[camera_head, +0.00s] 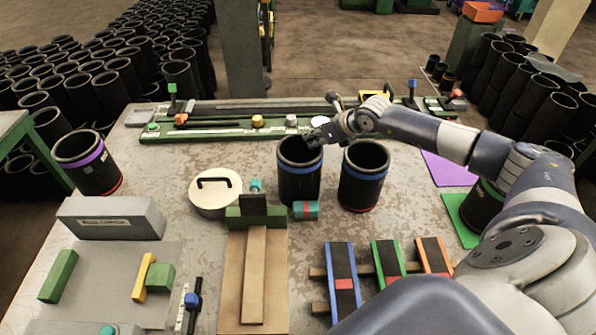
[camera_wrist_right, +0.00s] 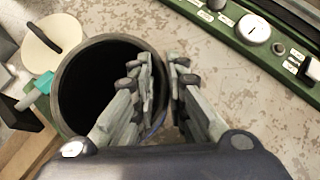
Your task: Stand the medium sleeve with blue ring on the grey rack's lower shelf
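Two black sleeves with blue rings stand upright on the table: one in the middle (camera_head: 299,178), and one to its right (camera_head: 363,182) with a red band at its base. I cannot tell from a label which is the medium one. My right gripper (camera_head: 322,136) is at the right rim of the middle sleeve. In the right wrist view my right gripper (camera_wrist_right: 162,75) has its fingers apart, astride that sleeve's wall (camera_wrist_right: 58,88), one over the opening and one outside. I cannot make out a grey rack with shelves. My left gripper is out of view.
A teal and red block (camera_head: 306,210) stands close in front of the middle sleeve. A white lid (camera_head: 215,200) with a black handle lies to its left. A purple-ringed sleeve (camera_head: 88,165) stands far left. A long green fixture (camera_head: 215,131) runs along the back.

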